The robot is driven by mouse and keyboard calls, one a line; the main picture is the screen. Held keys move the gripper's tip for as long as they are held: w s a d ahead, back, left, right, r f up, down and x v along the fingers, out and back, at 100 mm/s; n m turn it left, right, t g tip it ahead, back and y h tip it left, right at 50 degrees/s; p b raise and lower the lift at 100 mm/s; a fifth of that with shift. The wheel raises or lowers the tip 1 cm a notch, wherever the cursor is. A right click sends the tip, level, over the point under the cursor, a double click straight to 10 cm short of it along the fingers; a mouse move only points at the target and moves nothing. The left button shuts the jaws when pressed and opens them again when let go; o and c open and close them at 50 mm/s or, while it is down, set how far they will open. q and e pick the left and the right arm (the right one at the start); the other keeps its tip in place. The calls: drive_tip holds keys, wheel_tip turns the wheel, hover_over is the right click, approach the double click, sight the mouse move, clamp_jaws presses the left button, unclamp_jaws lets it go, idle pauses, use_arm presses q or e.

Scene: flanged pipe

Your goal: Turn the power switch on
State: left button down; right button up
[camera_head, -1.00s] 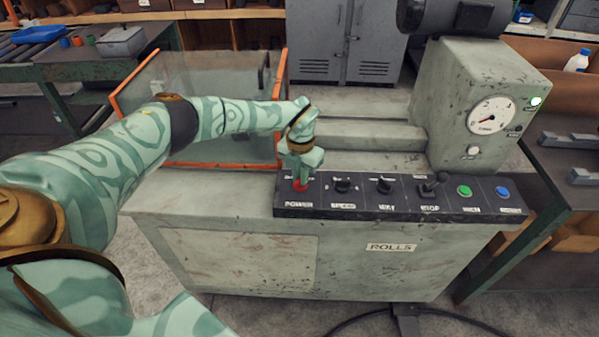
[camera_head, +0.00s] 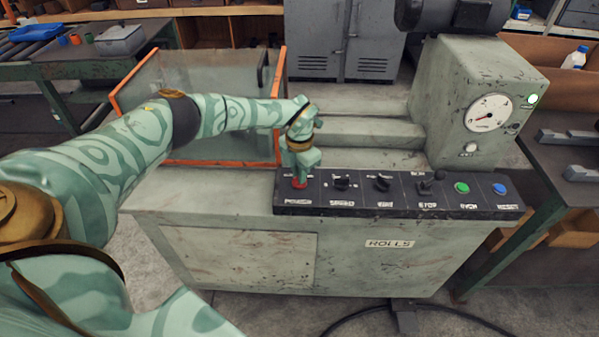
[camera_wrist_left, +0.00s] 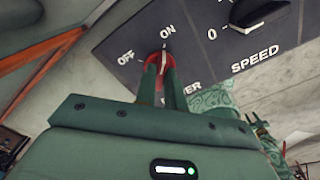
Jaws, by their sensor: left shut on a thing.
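The power switch is a red rotary knob (camera_head: 299,183) at the left end of the dark control panel (camera_head: 400,208). My left gripper (camera_head: 300,174) is above it, pointing down, with its fingers shut on the knob. In the left wrist view the red knob (camera_wrist_left: 160,60) shows between the fingertips of the left gripper (camera_wrist_left: 161,72). The white mark on the knob points toward the ON label (camera_wrist_left: 167,31), away from OFF (camera_wrist_left: 125,57). The fingers hide part of the POWER label.
A lamp (camera_head: 532,98) glows beside the gauge (camera_head: 488,112). An orange-edged guard (camera_head: 282,100) stands behind my left arm.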

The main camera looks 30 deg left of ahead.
use_arm(q)
drive_tip(key=c, duration=1.5)
unclamp_jaws()
wheel_tip(320, 180, up, 16)
drive_tip(key=p, duration=0.4)
drive_tip(key=shift+r, duration=0.2)
